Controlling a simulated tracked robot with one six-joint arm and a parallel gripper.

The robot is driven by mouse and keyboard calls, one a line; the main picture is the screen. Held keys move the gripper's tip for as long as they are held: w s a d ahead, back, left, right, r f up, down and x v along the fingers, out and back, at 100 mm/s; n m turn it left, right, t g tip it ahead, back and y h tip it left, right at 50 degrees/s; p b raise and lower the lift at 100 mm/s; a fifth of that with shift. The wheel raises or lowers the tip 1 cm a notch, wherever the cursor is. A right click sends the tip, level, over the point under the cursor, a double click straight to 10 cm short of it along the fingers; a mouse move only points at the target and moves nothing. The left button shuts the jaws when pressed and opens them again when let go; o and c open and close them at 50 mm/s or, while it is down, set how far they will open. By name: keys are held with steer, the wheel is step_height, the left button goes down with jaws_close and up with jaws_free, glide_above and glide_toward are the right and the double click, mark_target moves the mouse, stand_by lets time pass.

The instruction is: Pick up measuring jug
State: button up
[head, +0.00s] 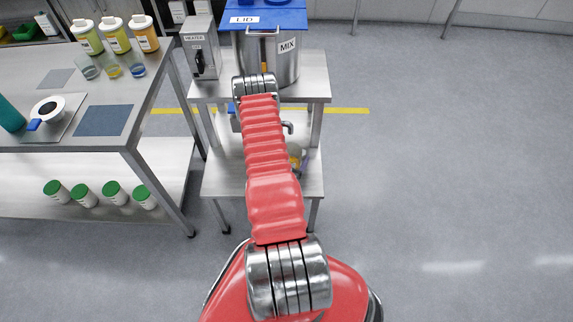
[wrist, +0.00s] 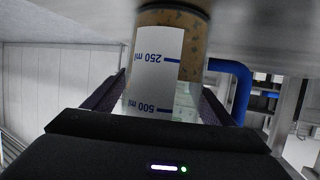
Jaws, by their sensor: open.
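The measuring jug (wrist: 166,50) fills the middle of the wrist view, which appears upside down. It is clear, with a white scale panel marked 250 ml and 500 ml, brownish contents and a blue handle at the right. My gripper (wrist: 164,90) is open, with one dark finger on each side of the jug; I cannot tell whether either touches it. In the head view the jug (head: 295,156) shows partly, on the stand's lower shelf (head: 222,180), behind my red arm. My gripper is hidden there.
The mixing pot (head: 287,68), labelled MIX, and the heater box (head: 200,50) stand on the shelf above. A metal table (head: 60,145) with bottles and glasses is at the left. The floor (head: 450,150) at the right is clear.

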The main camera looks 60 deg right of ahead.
steer(key=shift+c, duration=0.3)
steer(key=c, duration=1.2)
